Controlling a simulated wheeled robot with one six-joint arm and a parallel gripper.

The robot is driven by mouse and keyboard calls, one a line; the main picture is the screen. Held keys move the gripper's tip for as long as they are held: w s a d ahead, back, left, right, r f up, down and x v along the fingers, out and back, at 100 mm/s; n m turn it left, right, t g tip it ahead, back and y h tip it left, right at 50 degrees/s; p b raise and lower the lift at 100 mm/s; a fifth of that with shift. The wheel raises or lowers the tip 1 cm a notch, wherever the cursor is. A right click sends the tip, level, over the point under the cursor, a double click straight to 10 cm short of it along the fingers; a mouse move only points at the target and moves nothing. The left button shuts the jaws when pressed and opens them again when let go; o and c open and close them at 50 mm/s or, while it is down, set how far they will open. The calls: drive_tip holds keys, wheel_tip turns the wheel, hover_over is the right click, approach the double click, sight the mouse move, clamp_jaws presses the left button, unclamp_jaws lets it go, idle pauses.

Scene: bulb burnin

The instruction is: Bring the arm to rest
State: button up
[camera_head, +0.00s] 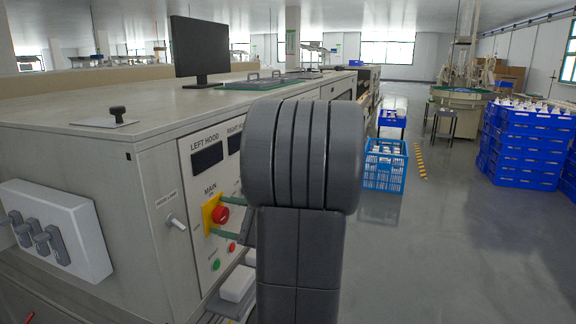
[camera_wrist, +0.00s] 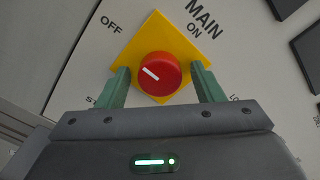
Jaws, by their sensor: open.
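My gripper (camera_wrist: 160,88) is open, its two green fingers spread on either side of a red round MAIN knob (camera_wrist: 158,74) on a yellow plate (camera_wrist: 188,47). The knob's white mark slants toward the upper left, on the side of the OFF label. I cannot tell if the fingers touch the knob. In the head view, my grey arm (camera_head: 303,155) stands in front of the panel and hides part of it. The red knob (camera_head: 221,214) and green fingers show just left of my arm.
The machine's control panel (camera_head: 181,192) has a small lever switch, a green button (camera_head: 216,265) and a red button. A monitor (camera_head: 200,51) stands on the machine top. Blue crates (camera_head: 386,166) stand to the right of my arm.

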drive_tip(key=m+p, duration=0.4)
drive_tip(key=m, duration=0.1)
drive_tip(key=shift+r+p, duration=0.2)
drive_tip(key=shift+p, duration=0.2)
drive_tip(key=shift+f+m+p, duration=0.2)
drive_tip(key=shift+m+p, duration=0.4)
drive_tip(key=shift+m, duration=0.4)
drive_tip(key=shift+f, duration=0.1)
